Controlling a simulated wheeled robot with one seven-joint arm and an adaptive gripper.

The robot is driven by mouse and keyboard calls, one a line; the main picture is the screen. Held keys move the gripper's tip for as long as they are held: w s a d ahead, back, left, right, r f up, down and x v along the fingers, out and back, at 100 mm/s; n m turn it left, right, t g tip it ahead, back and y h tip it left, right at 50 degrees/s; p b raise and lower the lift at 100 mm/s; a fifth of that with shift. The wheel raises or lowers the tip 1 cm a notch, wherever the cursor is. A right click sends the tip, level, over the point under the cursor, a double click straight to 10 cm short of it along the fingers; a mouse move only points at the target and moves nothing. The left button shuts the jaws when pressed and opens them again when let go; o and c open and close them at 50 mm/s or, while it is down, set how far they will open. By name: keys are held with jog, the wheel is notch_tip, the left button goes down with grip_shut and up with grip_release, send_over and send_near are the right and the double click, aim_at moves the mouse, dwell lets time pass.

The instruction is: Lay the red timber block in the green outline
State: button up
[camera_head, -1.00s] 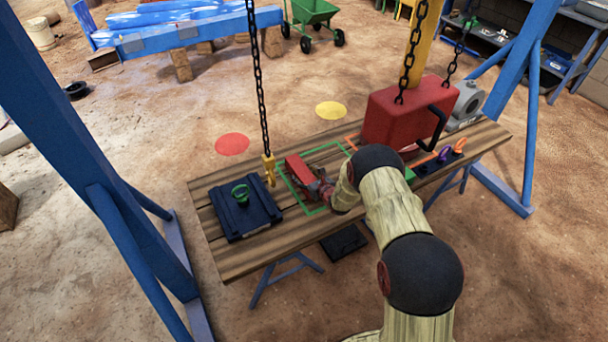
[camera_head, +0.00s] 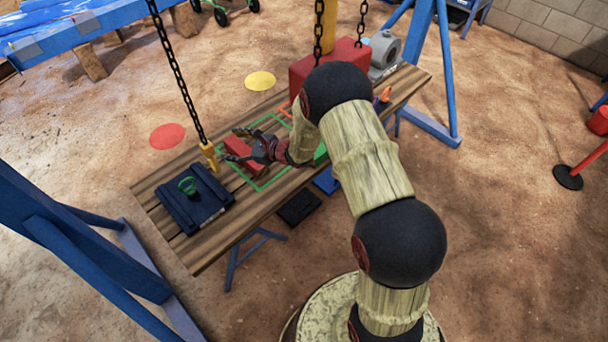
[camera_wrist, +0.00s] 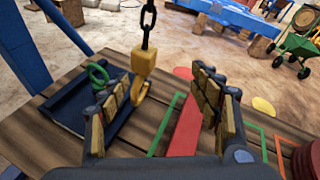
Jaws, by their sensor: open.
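The red timber block (camera_head: 236,146) lies on the plank table inside the green outline (camera_head: 262,188), near the outline's left side. The far part of the outline is partly hidden by my arm in the head view. My gripper (camera_head: 243,146) is open over the block. In the wrist view my gripper (camera_wrist: 160,95) has its fingers wide apart, and the right finger covers part of the block. Nothing is held; I cannot tell the height of the fingertips.
A yellow hook (camera_wrist: 143,75) on a chain hangs close beside my left finger. A dark blue plate (camera_head: 205,205) with a green ring stands at the table's left end. A red hanging weight (camera_head: 305,70) and grey motor (camera_head: 382,50) are at the right.

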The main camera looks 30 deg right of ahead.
jog(key=s+a+r+n+g+y, duration=0.1)
jog(key=s+a+r+n+g, duration=0.1)
jog(key=s+a+r+n, duration=0.35)
jog(key=s+a+r+n+g+y, duration=0.2)
jog(key=s+r+n, duration=0.1)
jog(key=r, duration=0.5)
jog(key=s+a+r+n+g+h, duration=0.1)
jog(key=s+r+n+g, duration=0.1)
jog(key=s+r+n, duration=0.3)
jog(key=s+r+n+g+h, duration=0.1)
jog(key=s+r+n, duration=0.15)
jog(key=s, duration=0.55)
jog(key=s+d+r+n+h, duration=0.3)
jog(key=s+d+n+h, duration=0.1)
jog(key=s+d, duration=0.4)
jog(key=s+d+r+n+t+h, duration=0.1)
jog(key=s+d+r+n+h, duration=0.2)
jog(key=s, duration=1)
jog(key=d+n+h, duration=0.2)
jog(key=d+n, duration=0.1)
jog(key=d, duration=0.2)
jog(key=shift+d+r+h, duration=0.25)
jog(key=shift+r+h, duration=0.05)
jog(key=shift+r, duration=0.1)
